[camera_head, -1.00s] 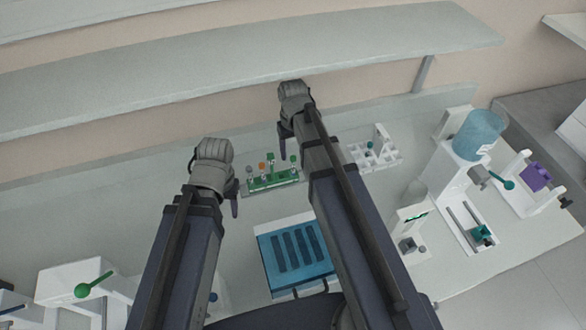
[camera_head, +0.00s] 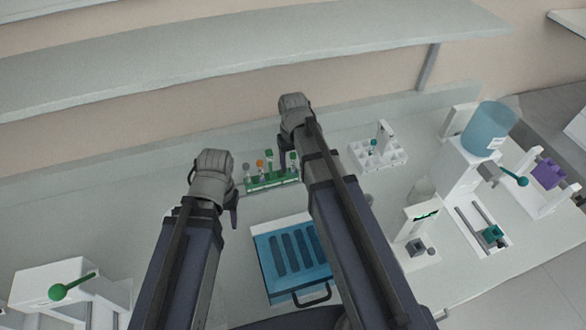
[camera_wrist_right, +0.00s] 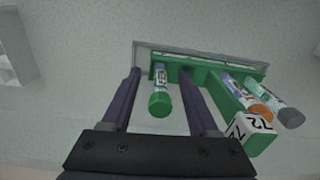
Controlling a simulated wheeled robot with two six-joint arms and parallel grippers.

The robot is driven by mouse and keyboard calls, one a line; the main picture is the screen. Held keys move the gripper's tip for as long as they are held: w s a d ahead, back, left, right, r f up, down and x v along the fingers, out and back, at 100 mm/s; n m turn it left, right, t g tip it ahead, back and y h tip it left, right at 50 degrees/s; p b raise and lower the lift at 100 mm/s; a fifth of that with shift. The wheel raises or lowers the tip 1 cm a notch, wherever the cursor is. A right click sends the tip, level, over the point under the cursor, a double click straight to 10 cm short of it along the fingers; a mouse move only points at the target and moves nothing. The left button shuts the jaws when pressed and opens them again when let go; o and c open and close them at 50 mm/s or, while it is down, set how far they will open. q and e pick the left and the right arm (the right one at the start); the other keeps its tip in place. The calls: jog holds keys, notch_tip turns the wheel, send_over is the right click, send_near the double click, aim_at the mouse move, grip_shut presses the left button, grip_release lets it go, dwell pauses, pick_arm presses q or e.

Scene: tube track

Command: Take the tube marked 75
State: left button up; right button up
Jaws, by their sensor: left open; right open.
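A green rack (camera_head: 272,182) on the bench holds several capped tubes. In the right wrist view, a green-capped tube (camera_wrist_right: 160,95) stands between the two fingers of my right gripper (camera_wrist_right: 160,92), which is open. Its side label is too small to read. Beside it is a green block-topped piece (camera_wrist_right: 252,125) with a white face that seems to read 72. An orange-capped tube (camera_wrist_right: 250,103) and a grey-capped tube (camera_wrist_right: 285,110) are further right. I cannot tell which tube is marked 75. My left gripper (camera_head: 233,212) is open and empty, left of the rack.
A blue slotted box (camera_head: 293,258) is in front of the rack. A white partitioned holder (camera_head: 385,157) stands right of it. White devices, one with a blue container (camera_head: 490,128), are at the right. A shelf (camera_head: 240,55) hangs above the back.

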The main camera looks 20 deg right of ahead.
aim_at(293, 154)
jog(key=shift+r, duration=0.1)
grip_shut()
pick_arm(q)
jog(key=shift+r, duration=0.1)
dwell(0.3)
jog(key=shift+r+p, duration=0.75)
jog(key=shift+p, duration=0.05)
pick_arm(e)
jog(key=shift+r, duration=0.8)
notch_tip(293, 154, up, 6)
jog(key=p, duration=0.6)
pick_arm(q)
notch_tip(293, 154, up, 5)
jog(key=shift+r+b, duration=0.15)
jog(key=shift+b, duration=0.2)
pick_arm(e)
jog(key=s+d, duration=0.1)
jog(key=d, duration=1.7)
jog(key=shift+f, duration=0.35)
jog(key=shift+s, duration=0.1)
